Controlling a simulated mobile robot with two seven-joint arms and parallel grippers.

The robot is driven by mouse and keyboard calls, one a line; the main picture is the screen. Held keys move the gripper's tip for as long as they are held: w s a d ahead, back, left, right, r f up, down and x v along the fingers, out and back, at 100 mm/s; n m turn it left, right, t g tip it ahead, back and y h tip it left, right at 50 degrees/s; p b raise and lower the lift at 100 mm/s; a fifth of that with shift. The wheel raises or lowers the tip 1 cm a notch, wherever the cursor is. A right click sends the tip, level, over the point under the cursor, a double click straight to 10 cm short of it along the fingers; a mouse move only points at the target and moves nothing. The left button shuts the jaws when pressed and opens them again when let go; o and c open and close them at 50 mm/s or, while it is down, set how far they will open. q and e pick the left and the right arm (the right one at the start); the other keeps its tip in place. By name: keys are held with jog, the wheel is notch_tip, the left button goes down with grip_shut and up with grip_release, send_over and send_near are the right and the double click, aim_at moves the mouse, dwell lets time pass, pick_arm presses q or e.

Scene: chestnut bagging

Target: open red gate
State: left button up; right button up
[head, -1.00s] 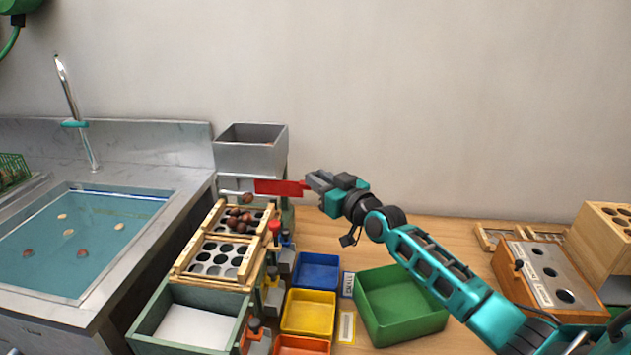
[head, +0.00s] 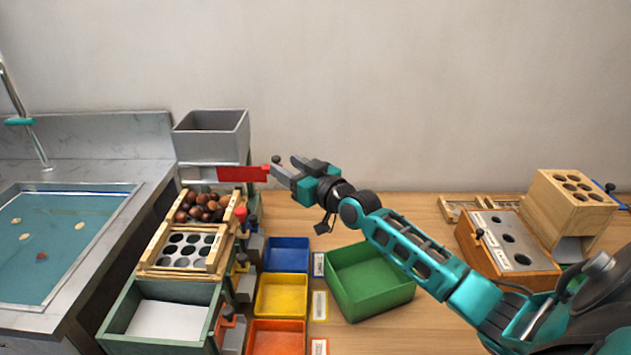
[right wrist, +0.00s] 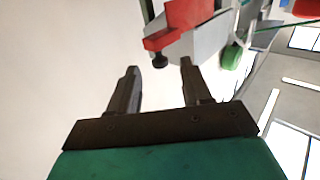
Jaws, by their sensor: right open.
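The red gate (head: 240,174) is a flat bar under the grey hopper (head: 211,140), sticking out past its right side. A dark knob (head: 277,160) is at its right end. My right gripper (head: 284,166) is open at that end, close to the knob; whether they touch is unclear. In the right wrist view the gate (right wrist: 185,25) and its knob are just beyond my open, empty fingers (right wrist: 158,76). Several brown chestnuts (head: 200,208) lie on the upper part of the wooden rack below the hopper. My left gripper is out of view.
A holed grid (head: 187,250) sits in the rack above a green-walled box (head: 118,311). Blue (head: 286,241), yellow (head: 282,275) and orange trays, and a green bin (head: 335,290), stand to the right. A sink (head: 75,188) is at left, wooden blocks (head: 560,215) at far right.

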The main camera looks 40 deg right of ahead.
jog(key=s+d, duration=0.1)
jog(key=s, duration=0.9)
jog(key=shift+d, duration=0.2)
jog(key=shift+s, duration=0.1)
dwell(0.5)
